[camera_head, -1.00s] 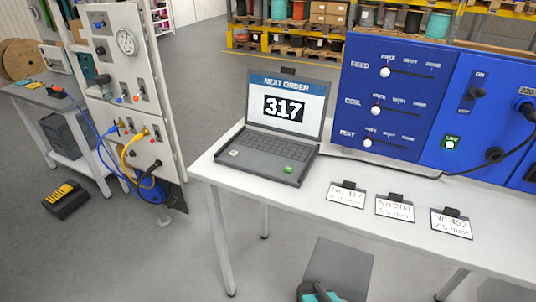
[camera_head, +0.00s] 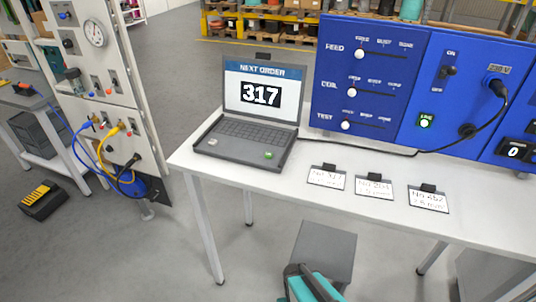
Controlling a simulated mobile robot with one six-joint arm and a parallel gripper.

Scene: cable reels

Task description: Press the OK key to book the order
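The laptop (camera_head: 262,105) stands open on the white table, left of the blue panel. Its screen reads NEXT ORDER and 317. A small green key (camera_head: 268,155) sits at the front right of its deck, right of the touchpad area. The key's lettering is too small to read. Nothing covers the key or the keyboard (camera_head: 245,133).
The blue panel (camera_head: 440,60) with sliders, switch and plug stands at the table's back right. Three label cards (camera_head: 374,185) lie on the table (camera_head: 280,182).

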